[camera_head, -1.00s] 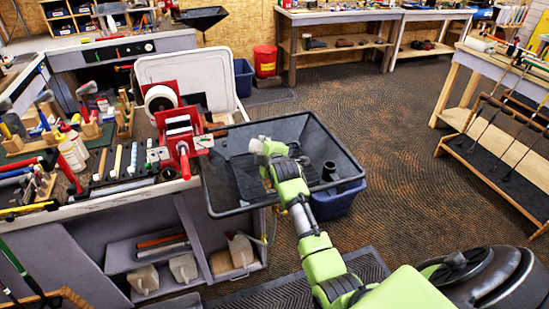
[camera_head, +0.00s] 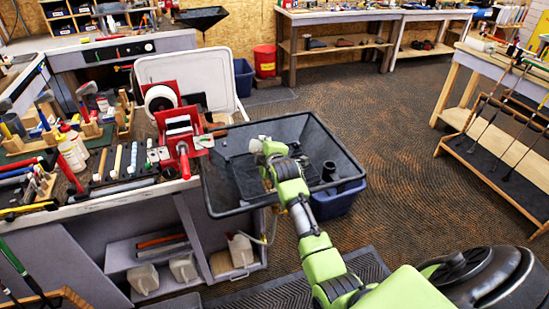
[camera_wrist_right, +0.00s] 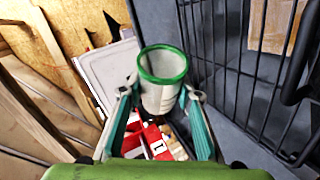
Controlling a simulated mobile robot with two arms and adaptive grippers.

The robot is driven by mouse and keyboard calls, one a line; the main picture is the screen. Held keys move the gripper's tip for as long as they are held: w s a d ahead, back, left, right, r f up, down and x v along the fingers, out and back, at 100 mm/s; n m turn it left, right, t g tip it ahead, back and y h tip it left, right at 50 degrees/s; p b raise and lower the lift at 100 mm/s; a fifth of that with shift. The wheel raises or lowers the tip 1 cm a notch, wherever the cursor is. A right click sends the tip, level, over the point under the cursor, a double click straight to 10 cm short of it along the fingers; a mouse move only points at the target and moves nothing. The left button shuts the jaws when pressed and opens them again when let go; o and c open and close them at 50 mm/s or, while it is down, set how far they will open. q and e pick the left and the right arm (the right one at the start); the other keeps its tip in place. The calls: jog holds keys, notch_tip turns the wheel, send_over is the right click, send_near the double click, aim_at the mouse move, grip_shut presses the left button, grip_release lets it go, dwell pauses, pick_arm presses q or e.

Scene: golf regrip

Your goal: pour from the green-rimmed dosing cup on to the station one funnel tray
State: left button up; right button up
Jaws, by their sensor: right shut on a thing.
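My right gripper (camera_wrist_right: 160,112) is shut on the green-rimmed dosing cup (camera_wrist_right: 162,98), a pale cup whose green rim and open mouth face the wrist camera. In the head view my right gripper (camera_head: 268,153) is over the left part of the black funnel tray (camera_head: 338,148), inside its rim. There the cup is small and mostly hidden by my gripper and wrist. The tray's dark wall also fills the right of the wrist view (camera_wrist_right: 222,50). I cannot tell how far the cup is tipped or whether anything leaves it. My left gripper is out of view.
A workbench (camera_head: 130,192) stands left of the tray, with a red clamp (camera_head: 182,148), tools and bottles on it. A white lid (camera_head: 190,68) stands behind. A black wire grid (camera_wrist_right: 258,85) shows in the wrist view. A blue bin (camera_head: 335,203) is below the tray.

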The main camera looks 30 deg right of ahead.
jog(key=shift+r+n+g+h+p, duration=0.3)
jog(key=shift+n+g+h+p, duration=0.3)
jog(key=shift+p, duration=1.05)
jog(key=shift+f+n, duration=0.15)
jog(key=shift+n, duration=0.35)
jog(key=shift+s+d+f+n+g+h, duration=0.1)
jog(key=shift+n+g+h, duration=0.35)
jog(key=shift+g, duration=0.1)
jog(key=shift+s+d+n+g+h, duration=0.1)
jog(key=shift+n+g+h, duration=0.35)
jog(key=shift+g, duration=0.1)
jog(key=shift+f+n+g, duration=0.15)
jog(key=shift+n+g, duration=0.15)
jog(key=shift+d, duration=0.1)
jog(key=shift+s+d+r+n+g+h, duration=0.15)
jog(key=shift+r+n+g+h, duration=0.15)
jog(key=shift+r+h, duration=0.35)
jog(key=shift+s+r+n+g+h, duration=0.15)
jog(key=shift+r+n+g+h, duration=0.2)
jog(key=shift+r, duration=0.5)
jog(key=shift+d, duration=0.1)
